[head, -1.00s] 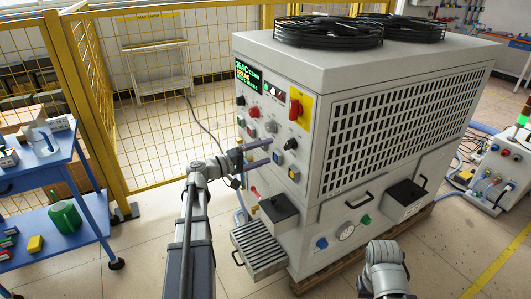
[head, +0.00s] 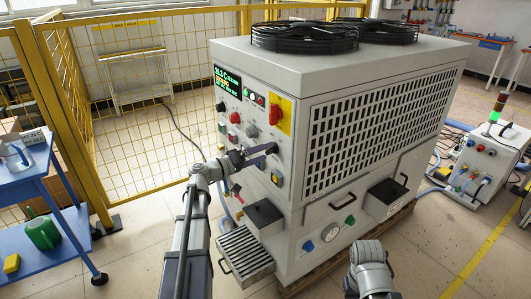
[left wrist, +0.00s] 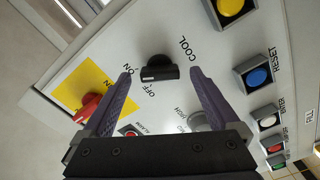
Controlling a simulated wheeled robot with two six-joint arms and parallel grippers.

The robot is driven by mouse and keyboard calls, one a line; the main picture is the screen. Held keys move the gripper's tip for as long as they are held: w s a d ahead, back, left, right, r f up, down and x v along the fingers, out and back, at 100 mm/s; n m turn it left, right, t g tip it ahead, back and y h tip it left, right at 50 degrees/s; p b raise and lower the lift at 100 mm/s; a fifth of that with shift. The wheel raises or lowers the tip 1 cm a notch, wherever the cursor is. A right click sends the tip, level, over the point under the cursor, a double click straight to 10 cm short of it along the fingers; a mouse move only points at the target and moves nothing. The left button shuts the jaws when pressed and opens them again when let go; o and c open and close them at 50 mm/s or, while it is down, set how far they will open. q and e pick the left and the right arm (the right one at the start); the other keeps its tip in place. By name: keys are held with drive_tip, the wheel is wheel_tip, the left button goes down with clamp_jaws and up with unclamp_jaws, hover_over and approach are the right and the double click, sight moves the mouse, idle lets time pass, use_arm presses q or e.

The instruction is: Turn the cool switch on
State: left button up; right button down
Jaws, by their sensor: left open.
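The cool switch (left wrist: 158,68) is a black rotary knob on the pale front panel, marked COOL, ON and OFF in the left wrist view. A pale mark shows on its edge near the OFF label. My left gripper (head: 270,154) is open in front of the panel. In the left wrist view its two fingers stand on either side of the knob, with gaps; I cannot tell how deep they reach. In the head view the fingertips largely hide the knob. My right arm shows at bottom right, its gripper out of view.
A red switch on a yellow plate (head: 285,115) sits above the knob. A yellow button (left wrist: 230,6) and a blue button (left wrist: 258,77) are on the same panel. A black box (head: 263,214) juts out below. A blue cart (head: 75,225) and yellow fence stand at left.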

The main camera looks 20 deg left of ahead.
use_arm(q)
drive_tip(key=shift+w+d, duration=0.4)
drive_tip(key=shift+w, duration=0.2)
drive_tip(key=shift+c, duration=0.2)
drive_tip(key=c, duration=1.3)
drive_tip(key=shift+n, duration=2.1)
drive_tip(key=shift+c, duration=0.2)
drive_tip(key=o, duration=1.4)
drive_tip(key=shift+v, duration=3.9)
